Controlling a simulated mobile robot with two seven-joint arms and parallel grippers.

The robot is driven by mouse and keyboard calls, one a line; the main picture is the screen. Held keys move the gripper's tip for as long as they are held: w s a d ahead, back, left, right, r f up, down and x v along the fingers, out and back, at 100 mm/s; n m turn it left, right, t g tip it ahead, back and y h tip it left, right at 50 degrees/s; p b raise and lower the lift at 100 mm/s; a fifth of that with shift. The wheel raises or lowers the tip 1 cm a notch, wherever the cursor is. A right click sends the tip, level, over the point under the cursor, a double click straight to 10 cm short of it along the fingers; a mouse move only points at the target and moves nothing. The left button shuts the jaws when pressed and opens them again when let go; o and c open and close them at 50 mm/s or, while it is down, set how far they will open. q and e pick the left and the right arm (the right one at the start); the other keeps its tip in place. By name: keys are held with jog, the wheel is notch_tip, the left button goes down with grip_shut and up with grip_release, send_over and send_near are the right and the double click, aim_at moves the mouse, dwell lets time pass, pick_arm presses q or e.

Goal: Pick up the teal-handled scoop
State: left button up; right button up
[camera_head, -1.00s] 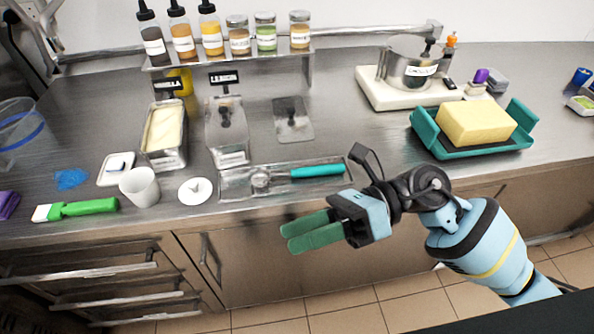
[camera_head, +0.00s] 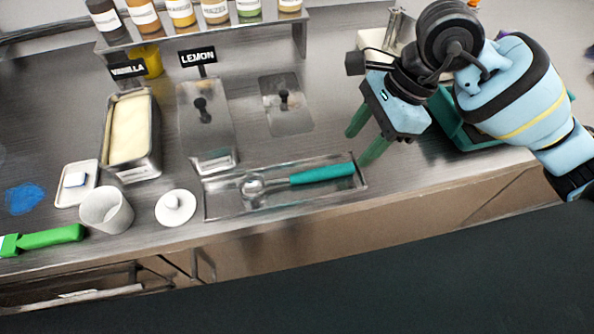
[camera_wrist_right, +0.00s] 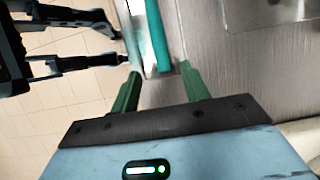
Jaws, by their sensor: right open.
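The teal-handled scoop (camera_head: 300,177) lies in a shallow metal tray (camera_head: 220,213) near the counter's front edge, its metal head to the left and its teal handle to the right. My right gripper (camera_head: 364,142) is open and empty, just above and right of the handle's end. In the right wrist view the teal handle (camera_wrist_right: 158,40) shows ahead, between the lines of the two green fingers (camera_wrist_right: 160,88), with the fingertips just short of it or above it; I cannot tell the exact gap. My left gripper is not in the head view.
A white cup (camera_head: 106,212), a white lid (camera_head: 176,207) and a green-handled tool (camera_head: 50,238) are left of the tray. Vanilla (camera_head: 130,135) and lemon (camera_head: 207,125) tubs stand behind. A teal tray (camera_head: 450,122) is partly hidden behind my right arm.

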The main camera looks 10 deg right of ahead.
aim_at(337, 168)
jog(key=shift+x, duration=0.95)
jog(key=shift+a+f, duration=0.1)
jog(key=shift+a, duration=0.05)
jog(key=shift+a+f, duration=0.15)
jog(key=shift+f, duration=0.15)
jog(key=x, duration=0.3)
jog(key=shift+w+a+f+p, duration=0.1)
jog(key=shift+a+f+p, duration=0.05)
jog(key=shift+a+p, duration=0.15)
jog(key=shift+a+f, duration=0.1)
jog(key=shift+f, duration=0.35)
jog(key=shift+c, duration=0.9)
jog(key=c, duration=0.5)
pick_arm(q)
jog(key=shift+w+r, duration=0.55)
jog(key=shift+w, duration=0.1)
pick_arm(e)
grip_shut()
